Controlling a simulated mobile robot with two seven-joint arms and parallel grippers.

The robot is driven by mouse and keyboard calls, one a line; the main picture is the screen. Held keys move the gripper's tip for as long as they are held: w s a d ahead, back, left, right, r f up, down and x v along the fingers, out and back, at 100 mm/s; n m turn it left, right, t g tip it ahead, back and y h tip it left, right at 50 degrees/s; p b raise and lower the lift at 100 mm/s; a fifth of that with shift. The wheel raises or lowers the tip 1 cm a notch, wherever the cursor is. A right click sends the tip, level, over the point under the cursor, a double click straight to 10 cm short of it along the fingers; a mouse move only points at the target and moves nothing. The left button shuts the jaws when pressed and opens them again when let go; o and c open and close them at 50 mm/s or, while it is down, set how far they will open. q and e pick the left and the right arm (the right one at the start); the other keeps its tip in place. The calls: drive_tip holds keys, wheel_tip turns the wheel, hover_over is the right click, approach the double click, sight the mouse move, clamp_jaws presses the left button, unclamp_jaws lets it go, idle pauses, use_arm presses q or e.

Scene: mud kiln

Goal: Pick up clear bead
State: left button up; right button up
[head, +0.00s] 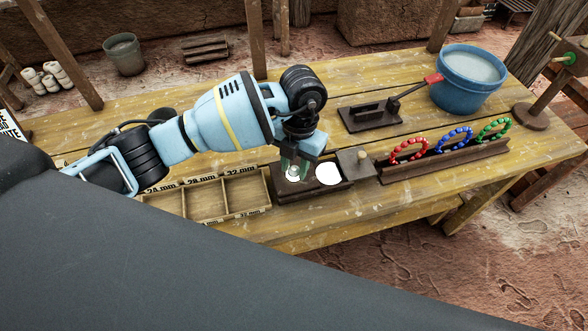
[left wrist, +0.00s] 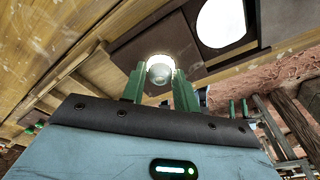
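A clear, glassy bead (left wrist: 160,72) shows between the green fingertips of my left gripper (left wrist: 160,82) in the left wrist view, in front of a bright white disc. In the head view, my left gripper (head: 295,165) points down over the left part of a dark wooden box (head: 316,188), with the bead small and pale at its tips. The fingers stand about a bead's width apart; whether they press on it or only flank it cannot be told. My right gripper is not in view.
A second bright disc (head: 328,174) and a small block with a knob (head: 355,163) are right of the bead. A divided size tray (head: 208,200) lies left. A bracelet rack (head: 445,160) and a blue bucket (head: 468,80) stand right. A dark tool stand (head: 370,115) is behind.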

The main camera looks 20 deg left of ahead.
sight(293, 169)
use_arm(q)
clamp_jaws()
drive_tip(key=shift+r, duration=0.2)
drive_tip(key=shift+r, duration=0.2)
wheel_tip(293, 169, up, 3)
drive_tip(key=s+d+r, duration=0.1)
drive_tip(key=s+d, duration=0.9)
drive_tip(key=d, duration=0.2)
drive_tip(key=shift+s, duration=0.3)
drive_tip(key=shift+w, duration=0.1)
drive_tip(key=shift+w+a, duration=0.25)
